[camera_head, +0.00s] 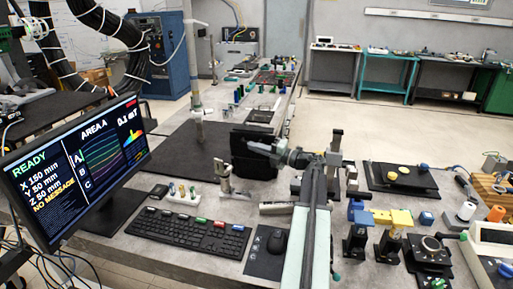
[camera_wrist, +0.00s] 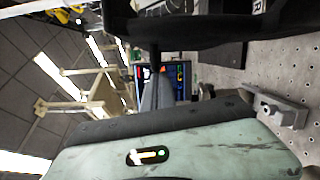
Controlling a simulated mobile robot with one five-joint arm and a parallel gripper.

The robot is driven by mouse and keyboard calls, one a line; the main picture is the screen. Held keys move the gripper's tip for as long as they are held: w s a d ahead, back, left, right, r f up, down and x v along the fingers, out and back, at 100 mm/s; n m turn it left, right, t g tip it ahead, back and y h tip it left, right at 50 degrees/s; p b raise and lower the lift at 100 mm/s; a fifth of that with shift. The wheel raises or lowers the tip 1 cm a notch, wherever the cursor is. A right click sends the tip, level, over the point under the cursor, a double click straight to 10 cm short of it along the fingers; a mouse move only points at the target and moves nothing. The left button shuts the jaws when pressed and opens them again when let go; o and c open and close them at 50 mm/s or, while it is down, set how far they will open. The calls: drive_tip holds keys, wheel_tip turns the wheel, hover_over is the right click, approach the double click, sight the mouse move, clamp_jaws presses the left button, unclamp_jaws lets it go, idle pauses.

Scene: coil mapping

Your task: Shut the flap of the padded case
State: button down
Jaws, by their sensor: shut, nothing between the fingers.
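The padded case (camera_head: 240,165) appears as a black boxy shape in the middle of the bench, with a dark panel standing up at its back. I take this panel to be the raised flap. My gripper (camera_head: 250,146) is shut and empty. It reaches leftward in front of the dark panel; whether it touches the panel cannot be told. In the wrist view, which is turned on its side, a black edge (camera_wrist: 200,33) crosses the top close by, probably the case. My shut gripper (camera_wrist: 157,75) points up toward it. The lower part of the case is partly hidden by my arm.
A monitor (camera_head: 85,165) stands at left, with a keyboard (camera_head: 190,232) and mouse (camera_head: 277,241) in front. A small metal bracket (camera_head: 225,178) stands just left of the case. A post (camera_head: 197,70) rises behind.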

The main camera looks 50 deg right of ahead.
sight(258, 134)
drive_tip(key=w+d+m+p, duration=0.1)
drive_tip(key=m, duration=0.1)
drive_tip(key=w+d+r+m+g+p, duration=0.1)
drive_tip(key=d+m+p, duration=0.1)
drive_tip(key=w+d+r+m+p, duration=0.1)
drive_tip(key=d+m, duration=0.1)
drive_tip(key=shift+w+d+g+p, duration=0.2)
drive_tip(key=shift+g+p, duration=0.1)
drive_tip(key=w+d+f+m+g+b, duration=0.1)
drive_tip(key=w+d+f+m, duration=0.3)
drive_tip(key=d+m, duration=0.1)
drive_tip(key=shift+w+d+m+g+y, duration=0.2)
drive_tip(key=shift+d+m+g+y, duration=0.15)
drive_tip(key=shift+d, duration=0.5)
drive_tip(key=shift+f, duration=0.15)
